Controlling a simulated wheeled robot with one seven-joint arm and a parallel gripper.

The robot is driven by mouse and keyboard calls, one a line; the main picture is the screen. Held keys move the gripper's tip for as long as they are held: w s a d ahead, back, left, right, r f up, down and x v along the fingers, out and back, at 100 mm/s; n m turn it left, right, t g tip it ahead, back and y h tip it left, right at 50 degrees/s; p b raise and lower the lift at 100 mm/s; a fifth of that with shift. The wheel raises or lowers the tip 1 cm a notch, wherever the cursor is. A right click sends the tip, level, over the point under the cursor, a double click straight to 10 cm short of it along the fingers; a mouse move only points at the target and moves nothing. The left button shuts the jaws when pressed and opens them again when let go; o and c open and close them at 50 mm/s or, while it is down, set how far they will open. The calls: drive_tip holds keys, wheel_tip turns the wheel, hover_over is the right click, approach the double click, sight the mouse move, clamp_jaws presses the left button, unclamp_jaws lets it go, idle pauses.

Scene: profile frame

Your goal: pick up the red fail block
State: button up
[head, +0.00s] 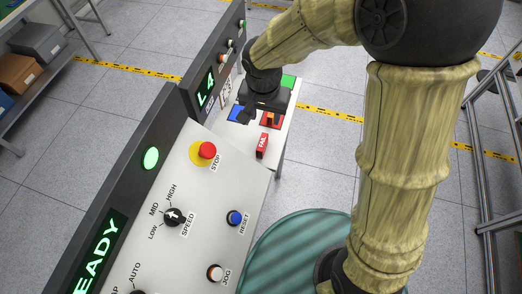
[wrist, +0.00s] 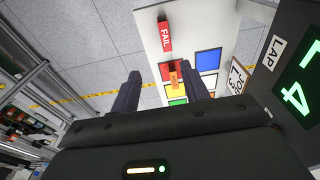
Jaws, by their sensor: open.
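The red fail block (head: 262,145), with a white FAIL label, is on the white table (head: 283,139) beyond the console's end. In the wrist view the red fail block (wrist: 165,36) is above the fingertips in the picture, apart from them. My gripper (wrist: 162,74) is open, with its two dark fingers apart and nothing held. In the head view my gripper (head: 258,112) is over the coloured squares, farther from the camera than the red block. An orange block (wrist: 173,75) shows between the fingers, on or over a red square (wrist: 166,66).
Blue (wrist: 209,60), yellow and green squares mark the table near the orange block. The console (head: 200,240) with knobs, a red stop button (head: 207,150) and its upright display panel (head: 205,90) stand close on the left. A sign (wrist: 239,78) stands beside the squares.

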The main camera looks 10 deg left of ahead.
drive_tip(key=shift+a+f, duration=0.15)
drive_tip(key=shift+a, duration=0.3)
drive_tip(key=shift+f, duration=0.1)
drive_tip(key=p, duration=0.2)
approach(263, 143)
drive_tip(key=f, duration=0.5)
drive_tip(key=shift+w+d, duration=0.15)
drive_tip(key=shift+w, duration=0.15)
